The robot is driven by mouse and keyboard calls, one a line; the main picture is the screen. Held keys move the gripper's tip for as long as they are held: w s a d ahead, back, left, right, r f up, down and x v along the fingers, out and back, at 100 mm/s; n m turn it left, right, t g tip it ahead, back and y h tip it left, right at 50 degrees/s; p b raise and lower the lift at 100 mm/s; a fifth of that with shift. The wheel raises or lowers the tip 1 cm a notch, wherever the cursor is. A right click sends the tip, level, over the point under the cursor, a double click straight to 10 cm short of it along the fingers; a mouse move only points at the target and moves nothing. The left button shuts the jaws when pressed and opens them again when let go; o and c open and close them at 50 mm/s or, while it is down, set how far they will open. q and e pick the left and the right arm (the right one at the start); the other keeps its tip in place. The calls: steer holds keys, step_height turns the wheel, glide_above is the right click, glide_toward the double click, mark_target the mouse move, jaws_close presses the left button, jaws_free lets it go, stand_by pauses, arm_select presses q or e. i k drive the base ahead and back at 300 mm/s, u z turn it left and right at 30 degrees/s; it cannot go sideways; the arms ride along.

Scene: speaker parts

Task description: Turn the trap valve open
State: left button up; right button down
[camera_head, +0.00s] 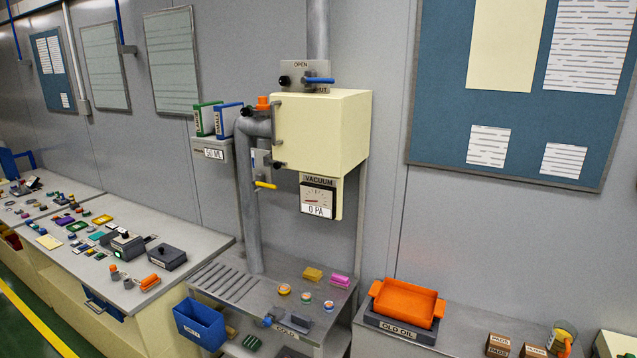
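A blue valve lever (320,80) lies about level, pointing right, on a grey plate (293,72) above the cream cabinet (325,125). The plate reads OPEN at the top and what looks like SHUT near its lower edge. A black round knob (284,81) is left of the lever. A yellow lever (266,185) sticks out right from the thick grey pipe (249,215), lower down. I cannot tell from the labels which lever is the trap valve. A gauge (317,197) under the cabinet reads VACUUM and 0 PA. Neither gripper is in view.
A grey slotted bench (225,284) stands below the cabinet, with small coloured parts and a blue bin (200,323) at its front left. An orange tray (406,302) marked OLD OIL is at right. A parts-covered counter (130,295) runs left.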

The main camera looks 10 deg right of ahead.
mark_target(255, 182)
steer(key=z, duration=0.1)
steer(key=i, duration=1.2)
steer(key=u, duration=0.65)
